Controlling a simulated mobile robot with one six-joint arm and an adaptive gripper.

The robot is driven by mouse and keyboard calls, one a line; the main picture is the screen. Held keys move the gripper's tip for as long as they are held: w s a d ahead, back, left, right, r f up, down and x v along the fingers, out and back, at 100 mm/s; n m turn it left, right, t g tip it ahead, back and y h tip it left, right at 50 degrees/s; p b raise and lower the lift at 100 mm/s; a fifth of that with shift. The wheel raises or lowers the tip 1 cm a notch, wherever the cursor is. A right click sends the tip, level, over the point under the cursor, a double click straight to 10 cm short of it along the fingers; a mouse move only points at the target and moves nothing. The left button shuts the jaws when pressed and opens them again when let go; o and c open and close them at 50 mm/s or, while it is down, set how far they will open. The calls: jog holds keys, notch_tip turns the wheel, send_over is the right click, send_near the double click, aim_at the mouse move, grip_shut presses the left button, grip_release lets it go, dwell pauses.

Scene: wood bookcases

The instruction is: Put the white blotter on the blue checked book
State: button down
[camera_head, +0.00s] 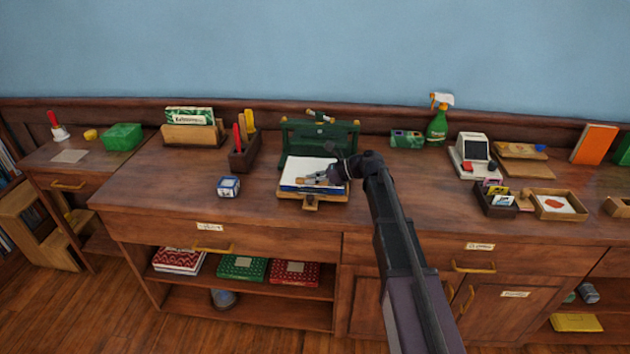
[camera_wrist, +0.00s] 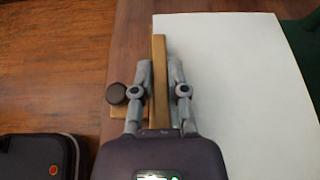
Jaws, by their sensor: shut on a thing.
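The white blotter (camera_head: 312,169) is a flat white sheet with a wooden strip (camera_wrist: 160,75) along its near edge. My gripper (camera_head: 311,180) is shut on this strip, and its fingers press it from both sides in the wrist view (camera_wrist: 160,92). The sheet spreads to the right there (camera_wrist: 225,65). In the head view it lies over a blue edge (camera_head: 300,189), which seems to be the blue checked book. Most of that book is hidden under the sheet, so I cannot see its checks or tell whether the two touch.
A wooden board (camera_head: 312,197) with a knob lies below, at the desk's front edge. A green press (camera_head: 320,138) stands close behind. A small blue-and-white box (camera_head: 228,187) stands to the left. Red and green books lie on the shelf below.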

jog(key=shift+f, duration=0.1)
jog(key=c, duration=0.6)
grip_release()
jog(key=shift+c, duration=0.2)
jog(key=shift+d+r+p, duration=0.35)
jog(key=shift+d+r, duration=0.05)
jog(key=shift+d, duration=0.1)
jog(key=p+v, duration=0.4)
jog(key=v, duration=0.7)
jog(key=shift+s+f, duration=0.1)
jog(key=shift+f, duration=0.05)
